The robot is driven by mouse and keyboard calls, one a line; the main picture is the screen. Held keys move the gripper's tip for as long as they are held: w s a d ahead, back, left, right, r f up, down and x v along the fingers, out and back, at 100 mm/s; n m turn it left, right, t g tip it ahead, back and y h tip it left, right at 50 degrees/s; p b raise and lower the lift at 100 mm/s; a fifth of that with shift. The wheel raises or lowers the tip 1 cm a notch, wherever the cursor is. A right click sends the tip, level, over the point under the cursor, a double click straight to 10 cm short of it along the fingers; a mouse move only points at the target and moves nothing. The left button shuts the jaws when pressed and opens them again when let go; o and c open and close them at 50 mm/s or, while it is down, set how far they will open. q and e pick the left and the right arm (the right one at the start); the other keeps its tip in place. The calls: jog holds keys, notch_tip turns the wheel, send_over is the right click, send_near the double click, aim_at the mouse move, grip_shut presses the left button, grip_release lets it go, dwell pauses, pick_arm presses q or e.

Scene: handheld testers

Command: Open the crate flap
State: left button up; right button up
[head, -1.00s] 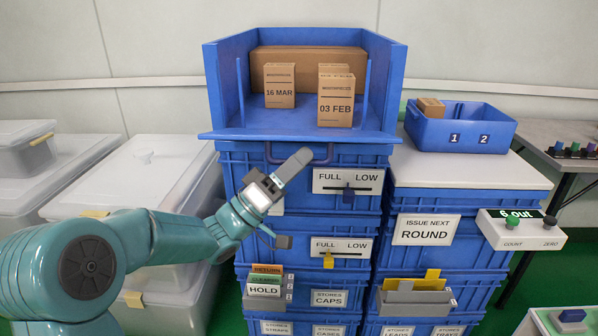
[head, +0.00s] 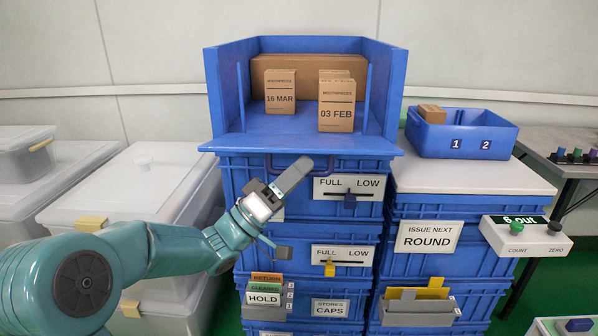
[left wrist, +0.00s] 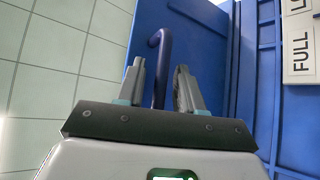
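The top blue crate (head: 222,90) has its front flap (head: 300,145) folded down, sticking out level like a shelf, so the inside shows. A dark blue handle (head: 290,172) hangs below the flap's front edge. My left gripper (head: 290,180) is at this handle. In the left wrist view the handle (left wrist: 158,75) stands between the two fingers of my left gripper (left wrist: 160,85), with a gap on each side, so the gripper is open. My right gripper is not in view.
Boxes marked 16 MAR (head: 280,92) and 03 FEB (head: 336,104) stand inside the crate. Sliders marked FULL and LOW (head: 349,188) are on the crate fronts below. A blue two-part bin (head: 460,135) stands to the right. Lidded clear boxes (head: 130,180) stand to the left.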

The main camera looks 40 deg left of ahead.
pick_arm(q)
jog(key=p+v, duration=0.1)
jog(key=v, duration=1.5)
jog(key=shift+f, duration=0.15)
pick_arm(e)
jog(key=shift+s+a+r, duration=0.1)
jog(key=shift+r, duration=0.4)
pick_arm(q)
jog(key=shift+s, duration=0.1)
